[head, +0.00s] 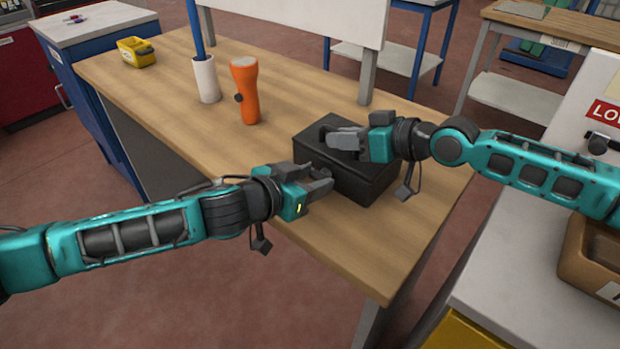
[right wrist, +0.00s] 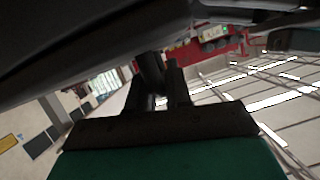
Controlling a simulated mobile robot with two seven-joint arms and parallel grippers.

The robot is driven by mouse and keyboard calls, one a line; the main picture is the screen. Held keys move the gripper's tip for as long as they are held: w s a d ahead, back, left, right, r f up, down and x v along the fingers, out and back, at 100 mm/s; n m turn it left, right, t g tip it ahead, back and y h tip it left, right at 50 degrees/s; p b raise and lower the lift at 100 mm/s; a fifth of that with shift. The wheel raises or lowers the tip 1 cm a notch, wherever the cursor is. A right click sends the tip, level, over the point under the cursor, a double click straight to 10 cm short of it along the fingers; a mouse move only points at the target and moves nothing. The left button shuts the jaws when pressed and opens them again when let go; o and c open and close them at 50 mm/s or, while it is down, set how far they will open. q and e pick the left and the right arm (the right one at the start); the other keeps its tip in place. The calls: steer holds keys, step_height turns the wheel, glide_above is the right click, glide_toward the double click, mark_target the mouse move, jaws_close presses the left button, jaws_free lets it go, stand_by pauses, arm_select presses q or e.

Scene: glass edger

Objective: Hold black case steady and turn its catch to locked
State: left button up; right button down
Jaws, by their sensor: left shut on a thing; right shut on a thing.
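The black case (head: 372,186) sits on the wooden table near its right edge. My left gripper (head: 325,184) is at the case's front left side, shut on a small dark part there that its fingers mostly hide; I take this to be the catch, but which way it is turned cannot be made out. My right gripper (head: 332,138) is over the top of the case, shut on a dark part at its back left, probably the handle. In the right wrist view my right gripper (right wrist: 162,90) shows with its fingers close together; what lies between them is too dark to tell.
An orange flashlight (head: 246,92) and a white cup (head: 205,78) with a blue rod stand behind the case. A yellow bin (head: 136,52) is at the table's far left. A white panel (head: 290,18) rises at the back. The left front tabletop is clear.

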arm_select(q)
steer(key=m, duration=0.1)
steer(key=m+t+y, duration=0.1)
steer(key=m+t, duration=0.1)
steer(key=shift+s+d+f+m+y, duration=0.2)
steer(key=shift+s+d+m+y, duration=0.15)
steer(key=shift+m+y, duration=0.05)
steer(key=m, duration=0.1)
steer(key=m+t, duration=0.1)
steer(key=m+t+y, duration=0.1)
steer(key=m, duration=0.1)
steer(key=shift+s+d+f, duration=0.15)
steer(key=shift+f, duration=0.1)
steer(key=shift+m+t, duration=0.3)
steer(key=shift+t, duration=0.1)
steer(key=o, duration=1.1)
steer(key=shift+c, duration=0.2)
